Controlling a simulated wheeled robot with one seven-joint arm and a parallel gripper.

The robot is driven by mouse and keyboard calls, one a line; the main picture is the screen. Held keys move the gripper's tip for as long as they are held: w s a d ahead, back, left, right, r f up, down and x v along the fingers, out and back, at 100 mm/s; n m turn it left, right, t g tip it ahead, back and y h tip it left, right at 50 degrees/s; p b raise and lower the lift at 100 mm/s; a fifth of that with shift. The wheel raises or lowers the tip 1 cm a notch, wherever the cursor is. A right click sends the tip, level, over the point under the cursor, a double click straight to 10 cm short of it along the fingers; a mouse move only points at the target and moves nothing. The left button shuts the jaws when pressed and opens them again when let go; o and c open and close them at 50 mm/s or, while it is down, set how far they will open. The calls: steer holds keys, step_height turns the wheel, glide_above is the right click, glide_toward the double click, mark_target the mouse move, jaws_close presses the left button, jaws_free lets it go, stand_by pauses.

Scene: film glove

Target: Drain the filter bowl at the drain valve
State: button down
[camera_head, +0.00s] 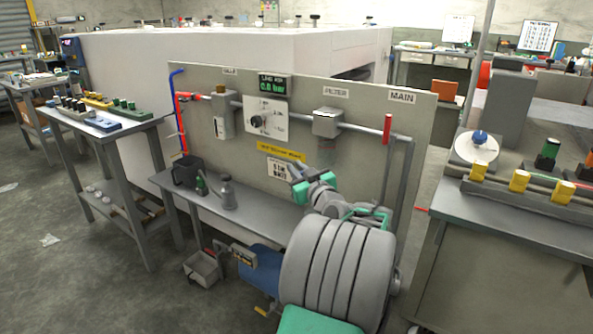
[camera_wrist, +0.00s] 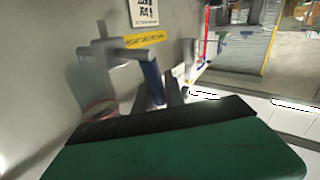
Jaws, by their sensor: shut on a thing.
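The clear filter bowl (camera_head: 326,151) hangs under the grey filter housing (camera_head: 327,122), below the FILTER label on the panel. The wrist view is upside down, and there the see-through bowl (camera_wrist: 95,85) is at the left, with the grey drain valve (camera_wrist: 104,46) at its end and a short grey bar pointing right. My gripper (camera_head: 293,172) is in front of the panel, below and left of the bowl. Its jaws are shut on what appears to be the drain valve. The exact contact is hard to make out in both views.
A dark bin (camera_head: 187,172) and a grey bottle (camera_head: 228,194) stand on the bench shelf (camera_head: 255,218) at left. A red-handled valve (camera_head: 387,128) is on the pipe at right. The gauge display (camera_head: 273,85) reads 0.0 bar. A workbench (camera_head: 455,213) stands to the right.

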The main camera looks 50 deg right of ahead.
steer(key=s+r+m+t+h+b, duration=0.1)
steer(key=t+b, duration=0.1)
steer(key=b, duration=0.4)
steer(key=shift+s+m, duration=0.2)
steer(key=shift+m, duration=0.2)
steer(key=shift+f, duration=0.1)
steer(key=c, duration=1.4)
jaws_free()
steer(key=v, duration=0.7)
steer(key=shift+s+a, duration=0.25)
steer(key=shift+s, duration=0.05)
